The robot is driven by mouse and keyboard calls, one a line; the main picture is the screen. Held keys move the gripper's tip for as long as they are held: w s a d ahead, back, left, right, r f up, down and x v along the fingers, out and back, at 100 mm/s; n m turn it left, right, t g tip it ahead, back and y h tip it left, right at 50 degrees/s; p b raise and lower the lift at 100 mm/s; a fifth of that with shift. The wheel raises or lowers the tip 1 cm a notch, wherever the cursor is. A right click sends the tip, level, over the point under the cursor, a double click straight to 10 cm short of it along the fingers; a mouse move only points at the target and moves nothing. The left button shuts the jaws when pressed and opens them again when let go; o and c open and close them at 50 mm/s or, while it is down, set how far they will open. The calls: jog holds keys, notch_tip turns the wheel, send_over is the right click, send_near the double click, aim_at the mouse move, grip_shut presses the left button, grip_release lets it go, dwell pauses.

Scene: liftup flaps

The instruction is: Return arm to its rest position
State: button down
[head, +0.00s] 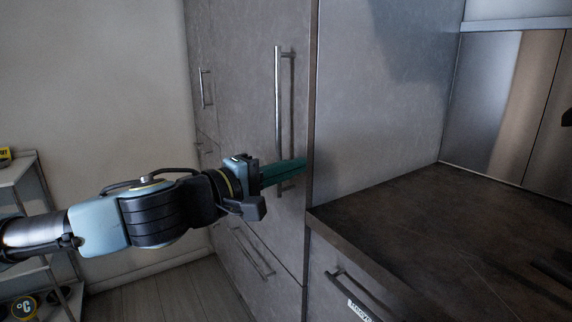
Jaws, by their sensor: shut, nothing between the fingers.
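My arm reaches in from the left edge of the head view, roughly level. My gripper (303,164) has long green fingers pointing right. They are shut together with nothing between them. The gripper shows in front of the tall grey cabinet (235,110), over the lower part of its long vertical handle (278,95). I cannot tell whether the fingers touch the cabinet or its handle.
A dark countertop (440,225) with a handled drawer (350,285) below it is at the right. A tall grey side panel (375,100) stands beside it. A shelf rack (20,172) stands at the far left. Bare floor (165,295) shows below my arm.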

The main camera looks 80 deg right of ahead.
jog(key=shift+s+a, duration=0.25)
jog(key=shift+a, duration=0.2)
